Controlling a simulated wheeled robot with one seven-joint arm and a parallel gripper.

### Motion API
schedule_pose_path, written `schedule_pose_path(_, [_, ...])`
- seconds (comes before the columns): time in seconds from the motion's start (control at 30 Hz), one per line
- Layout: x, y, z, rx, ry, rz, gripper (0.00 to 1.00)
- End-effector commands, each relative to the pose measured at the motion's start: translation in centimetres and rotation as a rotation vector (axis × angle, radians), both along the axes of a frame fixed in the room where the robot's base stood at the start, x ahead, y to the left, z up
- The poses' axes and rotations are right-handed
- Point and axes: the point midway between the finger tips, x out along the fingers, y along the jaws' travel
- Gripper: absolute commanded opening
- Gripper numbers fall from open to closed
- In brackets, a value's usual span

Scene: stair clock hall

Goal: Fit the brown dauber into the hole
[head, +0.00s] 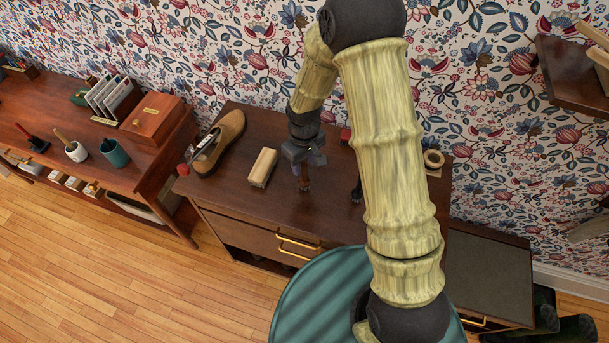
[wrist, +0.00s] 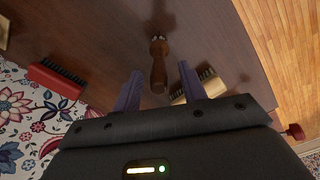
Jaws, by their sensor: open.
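The brown dauber (head: 304,178) is at the desk top below my gripper (head: 303,157). The fingers are open, with a gap on each side of the handle. Whether the dauber stands or leans is hard to tell. A tan ring-shaped piece (head: 433,158) with an opening sits at the desk's right; whether this is the hole is unclear.
On the desk (head: 229,190) are a brown shoe (head: 217,140), a pale wooden brush (head: 263,167) close to the gripper's left, and a red-backed brush (wrist: 55,78). A dark upright item (head: 356,190) is partly behind my arm. A side table (head: 160,165) stands left.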

Motion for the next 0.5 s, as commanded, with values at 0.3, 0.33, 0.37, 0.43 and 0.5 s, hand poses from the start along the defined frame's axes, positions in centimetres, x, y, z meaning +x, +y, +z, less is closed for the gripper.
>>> schedule_pose_path(0.3, [0.0, -0.1, -3.0, -0.001, 0.001, 0.001, 0.42])
schedule_pose_path(0.33, [0.0, -0.1, -3.1, -0.001, 0.001, 0.001, 0.42])
schedule_pose_path(0.37, [0.0, -0.1, -3.2, -0.001, 0.0, 0.001, 0.42])
schedule_pose_path(0.43, [0.0, -0.1, -3.3, -0.001, -0.001, 0.001, 0.42])
schedule_pose_path(0.5, [0.0, -0.1, -3.2, -0.001, -0.001, 0.001, 0.42])
